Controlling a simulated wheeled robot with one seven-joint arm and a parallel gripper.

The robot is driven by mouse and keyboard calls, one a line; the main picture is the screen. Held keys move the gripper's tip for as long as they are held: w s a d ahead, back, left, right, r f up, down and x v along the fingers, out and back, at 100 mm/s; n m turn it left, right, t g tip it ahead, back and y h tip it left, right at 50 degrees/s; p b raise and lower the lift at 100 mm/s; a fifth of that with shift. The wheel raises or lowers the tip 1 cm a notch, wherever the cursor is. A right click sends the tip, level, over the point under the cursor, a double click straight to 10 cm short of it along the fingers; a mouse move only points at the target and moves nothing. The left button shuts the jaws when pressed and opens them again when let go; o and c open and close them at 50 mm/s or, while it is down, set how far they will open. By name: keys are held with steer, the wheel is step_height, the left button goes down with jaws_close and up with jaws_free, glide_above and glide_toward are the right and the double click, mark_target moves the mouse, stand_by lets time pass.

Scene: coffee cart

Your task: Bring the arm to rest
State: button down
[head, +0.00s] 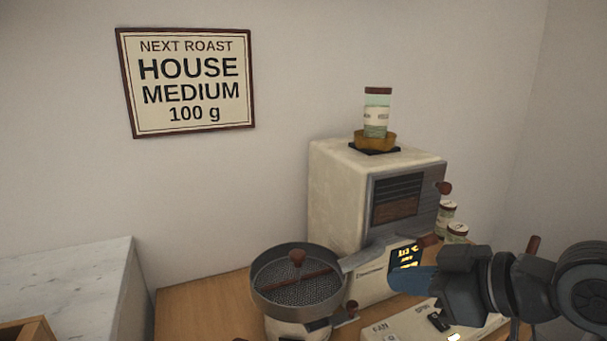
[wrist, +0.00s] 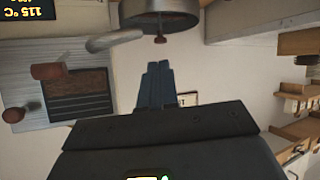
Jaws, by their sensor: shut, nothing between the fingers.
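My gripper (head: 402,280) is at the lower right of the head view, with its blue fingers pointing left in front of the roaster's lit display (head: 406,255). Its fingers are together and hold nothing. They also show in the wrist view (wrist: 158,85), pointing at the top of the picture. My arm reaches in from the right edge. The cream roaster (head: 335,205) stands behind the gripper. I cannot tell whether the fingers touch it.
A round cooling tray (head: 258,300) with a stirrer is left of the gripper. A labelled jar (head: 377,115) stands in the amber funnel (head: 376,141) on the roaster. A fan panel (head: 400,325) lies below the gripper. More jars (head: 446,213) stand behind. A marble counter (head: 70,280) is at left.

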steer(key=a+r+m+t, duration=0.6)
steer(key=a+m+t, duration=0.1)
steer(key=s+d+f+m+h, duration=0.2)
steer(key=s+f+m+h, duration=0.2)
steer(key=s+f, duration=0.45)
steer(key=s+d+f+m+h, duration=0.1)
steer(key=s+f+m+h, duration=0.4)
steer(key=s, duration=0.6)
steer(key=s+d+f+n, duration=0.1)
steer(key=s+d+n, duration=0.2)
steer(key=s, duration=0.6)
steer(key=s+d+f+n+g, duration=0.1)
steer(key=s+d, duration=0.4)
steer(key=s, duration=0.5)
steer(key=f+n, duration=0.1)
steer(key=n, duration=0.1)
steer(key=shift+n+g+y, duration=0.3)
steer(key=shift+y, duration=0.1)
steer(key=shift+f, duration=0.1)
